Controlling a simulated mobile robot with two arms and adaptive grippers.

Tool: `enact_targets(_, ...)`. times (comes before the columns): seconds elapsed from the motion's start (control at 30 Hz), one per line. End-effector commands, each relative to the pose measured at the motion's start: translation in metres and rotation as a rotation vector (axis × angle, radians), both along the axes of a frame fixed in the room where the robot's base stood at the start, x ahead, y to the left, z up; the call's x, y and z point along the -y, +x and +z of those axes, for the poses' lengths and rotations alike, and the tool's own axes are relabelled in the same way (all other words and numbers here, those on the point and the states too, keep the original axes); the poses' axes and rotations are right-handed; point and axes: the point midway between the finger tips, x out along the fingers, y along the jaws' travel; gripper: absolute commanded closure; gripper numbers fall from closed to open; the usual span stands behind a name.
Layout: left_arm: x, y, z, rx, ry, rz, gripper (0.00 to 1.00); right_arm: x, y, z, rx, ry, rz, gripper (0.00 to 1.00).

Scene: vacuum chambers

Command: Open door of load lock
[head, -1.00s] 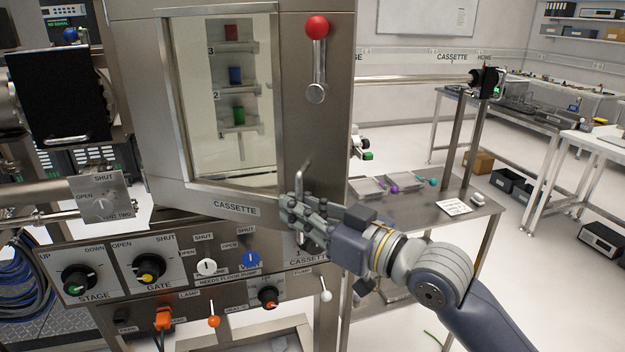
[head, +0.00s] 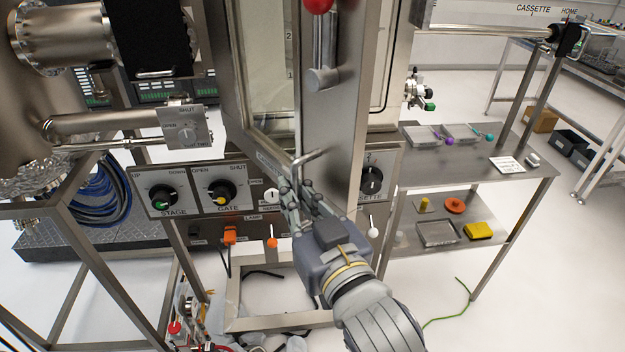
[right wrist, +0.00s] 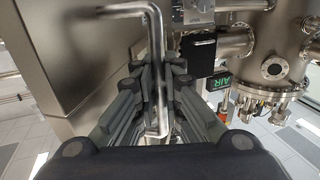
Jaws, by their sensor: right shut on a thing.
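The load lock door (head: 344,120) is a steel panel with a window (head: 268,60). It stands partly open, swung out at an angle from the load lock body (head: 397,60). A bent bar handle (head: 309,160) is at its lower free side. My right gripper (head: 300,193) is shut on this handle. In the right wrist view the bent handle (right wrist: 155,40) runs down between the fingers of the gripper (right wrist: 155,95). A latch lever with a red knob (head: 318,4) points up on the door, above the handle. My left gripper is not in view.
A control panel with STAGE (head: 163,197) and GATE (head: 220,193) knobs sits below the door. A steel side table (head: 460,160) with small parts stands to the right. Black bins (head: 583,160) and a cardboard box (head: 541,119) lie on the floor beyond. Open floor shows at the lower right.

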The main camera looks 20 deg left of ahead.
Motion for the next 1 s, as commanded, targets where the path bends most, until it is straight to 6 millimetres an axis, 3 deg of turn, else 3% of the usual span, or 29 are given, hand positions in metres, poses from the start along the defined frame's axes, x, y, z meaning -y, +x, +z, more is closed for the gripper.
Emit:
enact_targets(0.3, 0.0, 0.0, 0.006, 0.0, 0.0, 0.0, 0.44, -0.019, -0.019, -0.005, -0.008, -0.009, 0.001, 1.0)
enact_targets(0.9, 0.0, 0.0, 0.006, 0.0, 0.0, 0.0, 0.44, -0.023, -0.023, -0.007, -0.008, -0.013, 0.001, 1.0)
enact_targets(0.93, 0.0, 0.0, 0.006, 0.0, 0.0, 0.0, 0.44, -0.023, -0.023, -0.007, -0.008, -0.013, 0.001, 0.86)
enact_targets(1.0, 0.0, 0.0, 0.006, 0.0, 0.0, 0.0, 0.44, -0.023, -0.023, -0.006, -0.007, -0.013, 0.001, 0.71)
